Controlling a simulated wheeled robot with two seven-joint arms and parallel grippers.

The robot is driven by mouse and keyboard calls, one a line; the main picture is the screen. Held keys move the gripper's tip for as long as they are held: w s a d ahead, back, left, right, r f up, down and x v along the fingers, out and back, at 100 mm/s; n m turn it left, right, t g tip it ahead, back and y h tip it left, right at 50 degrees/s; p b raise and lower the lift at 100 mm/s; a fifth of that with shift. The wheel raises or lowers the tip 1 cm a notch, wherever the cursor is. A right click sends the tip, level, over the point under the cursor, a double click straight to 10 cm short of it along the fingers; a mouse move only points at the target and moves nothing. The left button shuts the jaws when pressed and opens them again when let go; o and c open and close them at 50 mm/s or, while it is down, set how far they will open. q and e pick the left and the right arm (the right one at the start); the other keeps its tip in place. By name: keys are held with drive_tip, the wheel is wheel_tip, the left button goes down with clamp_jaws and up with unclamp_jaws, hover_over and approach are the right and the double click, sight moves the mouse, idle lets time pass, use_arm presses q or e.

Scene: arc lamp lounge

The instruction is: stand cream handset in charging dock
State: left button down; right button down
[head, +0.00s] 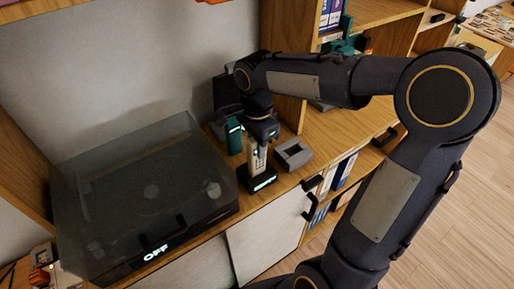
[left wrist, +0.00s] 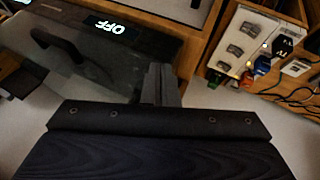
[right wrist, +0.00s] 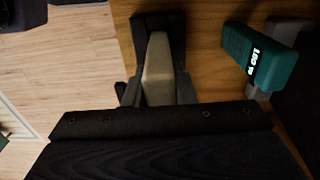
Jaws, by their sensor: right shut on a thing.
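The cream handset (head: 257,160) is upright in my right gripper (head: 262,132), its lower end at a black dock (head: 262,183) with a lit front label. I cannot tell whether it is fully seated. In the right wrist view, the cream handset (right wrist: 158,70) lies between the fingers of my right gripper (right wrist: 158,92), with the dark dock (right wrist: 150,20) around its far end. My left gripper (left wrist: 160,85) shows in the left wrist view with its fingers together and nothing between them; it is outside the head view.
A teal handset (head: 234,138) with a lit label stands just left of the cream one. A grey square holder (head: 293,154) sits to the right. A turntable with a smoky cover (head: 140,190) and an "OFF" display fills the left of the cabinet. Wooden shelving stands behind.

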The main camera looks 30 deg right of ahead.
drive_tip(key=shift+f, duration=0.5)
drive_tip(key=shift+f, duration=0.1)
drive_tip(key=c, duration=1.6)
unclamp_jaws()
drive_tip(key=shift+f, duration=0.1)
drive_tip(key=shift+c, duration=0.2)
drive_tip(key=o, duration=0.4)
drive_tip(key=shift+o, duration=0.2)
